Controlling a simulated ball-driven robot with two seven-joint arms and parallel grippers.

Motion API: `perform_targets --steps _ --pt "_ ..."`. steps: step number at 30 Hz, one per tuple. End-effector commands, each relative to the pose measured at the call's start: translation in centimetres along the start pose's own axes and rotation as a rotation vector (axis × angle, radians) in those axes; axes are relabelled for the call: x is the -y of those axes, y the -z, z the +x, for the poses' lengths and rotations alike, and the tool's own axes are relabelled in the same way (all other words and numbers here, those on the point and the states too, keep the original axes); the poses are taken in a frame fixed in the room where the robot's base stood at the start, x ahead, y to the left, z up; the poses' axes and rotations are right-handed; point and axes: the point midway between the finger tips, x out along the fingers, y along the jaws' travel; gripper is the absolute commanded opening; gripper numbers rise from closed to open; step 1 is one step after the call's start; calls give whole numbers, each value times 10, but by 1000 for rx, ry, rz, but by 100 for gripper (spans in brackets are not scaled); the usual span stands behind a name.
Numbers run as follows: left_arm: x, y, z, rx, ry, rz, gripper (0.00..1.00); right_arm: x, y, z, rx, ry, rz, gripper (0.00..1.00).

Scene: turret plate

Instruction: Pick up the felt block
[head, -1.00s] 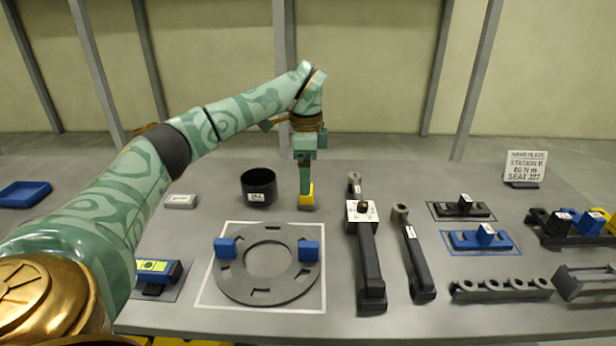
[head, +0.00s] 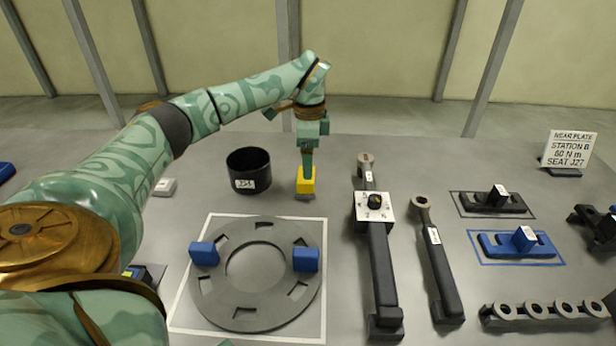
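The felt block (head: 306,187), yellow on top with a dark grey underside, is at the back middle of the table, right of the black cup. My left gripper (head: 307,172) points straight down at it, with its fingers at the block's top. The fingers line up in this view and hide part of the block, so I cannot tell whether they are closed on it. The block looks upright and at or very near the table top.
The black cup (head: 248,170) stands close to the left of the block. In front lies a grey ring plate (head: 215,290) with two blue blocks. Right of it are a long black wrench-like tool (head: 381,270) and another (head: 440,270). A small grey block (head: 164,187) lies at left.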

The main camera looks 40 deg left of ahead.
Motion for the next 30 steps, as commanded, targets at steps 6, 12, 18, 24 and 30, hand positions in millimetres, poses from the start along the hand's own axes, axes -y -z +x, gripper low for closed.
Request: perform_targets --steps 6,12,18,24,30 --pt "-2 -1 20 1 -1 0 89 0 3 7 -4 0 0 36" --pt "-7 -6 54 2 -2 0 89 2 0 19 5 5 -1 36" --pt "-6 -6 64 0 1 0 89 8 1 22 4 12 1 36" --pt "-6 -6 63 -1 1 0 78 9 2 21 3 13 1 36" --pt "-6 -6 63 0 1 0 39 8 2 21 3 13 1 36"
